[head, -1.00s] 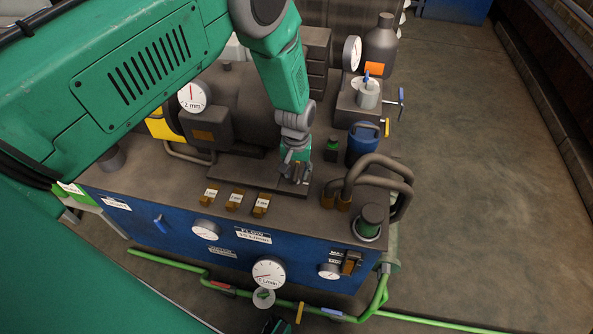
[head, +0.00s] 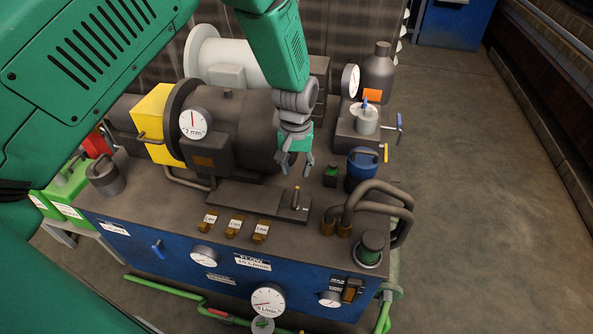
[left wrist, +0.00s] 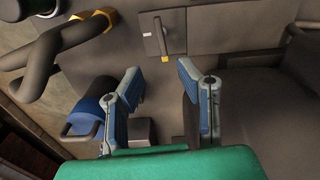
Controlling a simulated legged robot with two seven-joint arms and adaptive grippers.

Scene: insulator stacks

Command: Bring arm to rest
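My left gripper (head: 295,165) hangs from the green arm above the machine's top, near the dark motor (head: 235,130). Its fingers are apart with nothing between them. In the left wrist view the two blue-grey fingers (left wrist: 162,95) are spread. A small lever with a yellow tip (head: 297,197) stands on a flat dark plate (head: 250,198) below the gripper, apart from it. The lever also shows beyond the fingers in the left wrist view (left wrist: 162,38). My right gripper is not in view.
A blue canister (head: 361,170) and bent dark pipes (head: 372,195) stand right of the gripper. A round gauge (head: 193,124) faces front on the motor. Several brass fittings (head: 233,229) line the front edge. Open floor (head: 490,200) lies to the right.

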